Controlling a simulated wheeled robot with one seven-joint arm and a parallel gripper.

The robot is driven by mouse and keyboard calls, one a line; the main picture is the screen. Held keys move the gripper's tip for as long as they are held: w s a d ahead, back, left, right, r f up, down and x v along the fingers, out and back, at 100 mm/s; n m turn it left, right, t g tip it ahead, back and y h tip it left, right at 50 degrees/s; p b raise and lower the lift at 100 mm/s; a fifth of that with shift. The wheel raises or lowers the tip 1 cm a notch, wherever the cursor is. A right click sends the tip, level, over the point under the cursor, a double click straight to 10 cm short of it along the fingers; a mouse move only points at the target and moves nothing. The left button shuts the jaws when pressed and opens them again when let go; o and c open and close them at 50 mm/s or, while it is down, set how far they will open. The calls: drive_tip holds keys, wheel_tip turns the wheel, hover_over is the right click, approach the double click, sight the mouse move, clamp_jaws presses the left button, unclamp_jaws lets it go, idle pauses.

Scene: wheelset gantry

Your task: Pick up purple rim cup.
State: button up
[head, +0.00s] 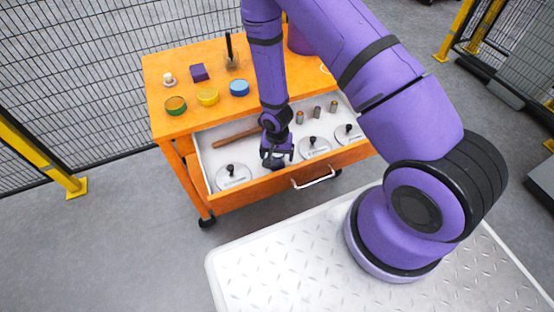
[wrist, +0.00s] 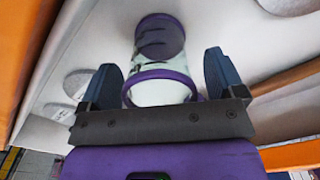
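The purple rim cup (wrist: 165,92) shows in the wrist view as a pale cylinder with a purple ring at its near end and a dark purple round patch at its far end. My gripper (wrist: 160,62) is open, with one dark blue finger on each side of the cup. Gaps show between the fingers and the cup's sides. In the head view my gripper (head: 276,158) points down into the open white drawer (head: 215,160), and the cup is mostly hidden there by the gripper.
The drawer belongs to an orange cart (head: 165,65). Round white discs with black knobs (head: 233,175) (head: 314,146) lie either side of my gripper. A brown stick (head: 235,137) and several small cylinders (head: 316,112) lie behind. Jars (head: 207,97) and a purple block (head: 199,72) stand on top.

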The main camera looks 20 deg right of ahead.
drive_tip(key=c, duration=0.9)
drive_tip(key=shift+r, duration=0.15)
